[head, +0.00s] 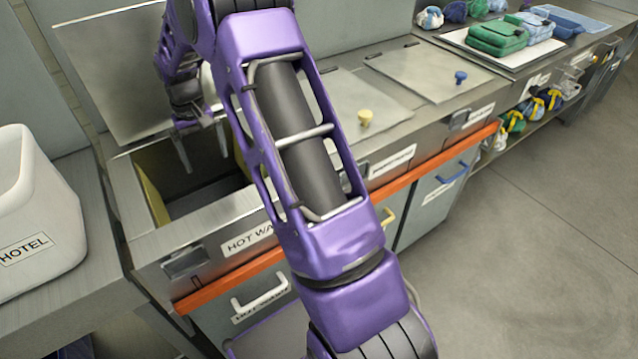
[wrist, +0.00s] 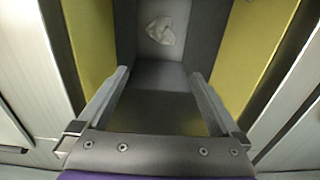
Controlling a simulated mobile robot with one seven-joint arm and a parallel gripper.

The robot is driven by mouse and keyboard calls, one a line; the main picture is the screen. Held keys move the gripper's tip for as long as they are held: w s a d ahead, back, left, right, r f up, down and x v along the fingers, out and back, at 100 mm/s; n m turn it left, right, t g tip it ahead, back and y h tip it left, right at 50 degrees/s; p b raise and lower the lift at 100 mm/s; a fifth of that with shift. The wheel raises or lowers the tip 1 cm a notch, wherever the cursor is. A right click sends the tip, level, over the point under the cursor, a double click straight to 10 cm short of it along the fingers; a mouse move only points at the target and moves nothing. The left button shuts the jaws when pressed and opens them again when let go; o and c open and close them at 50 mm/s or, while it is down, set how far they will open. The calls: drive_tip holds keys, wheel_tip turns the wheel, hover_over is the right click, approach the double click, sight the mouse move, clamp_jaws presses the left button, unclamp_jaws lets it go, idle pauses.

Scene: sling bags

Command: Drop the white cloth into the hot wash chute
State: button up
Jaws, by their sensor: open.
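The hot wash chute (head: 190,206) is the open compartment at the left of the steel counter, with its lid (head: 110,60) raised behind it. Its label, partly hidden by my arm, reads "HOT WA". My gripper (head: 205,155) points down over the opening, open and empty. In the wrist view the gripper's two fingers (wrist: 160,95) stand apart above the chute, between its yellow side walls (wrist: 92,35). The white cloth (wrist: 161,30) lies crumpled inside on the grey surface deep in the chute, beyond the fingertips and clear of them.
A white bin marked HOTEL (head: 40,215) stands on the left counter. Two closed lids with a yellow knob (head: 365,118) and a blue knob (head: 460,77) lie to the right. Green folded bags (head: 497,37) and other bundles sit at the back right. The floor at right is clear.

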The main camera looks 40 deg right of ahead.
wheel_tip(320, 180, up, 5)
drive_tip(key=p, duration=0.3)
drive_tip(key=shift+r+p, duration=0.2)
drive_tip(key=shift+p, duration=0.15)
wheel_tip(320, 180, up, 18)
drive_tip(key=p, duration=0.2)
drive_tip(key=shift+f, duration=0.25)
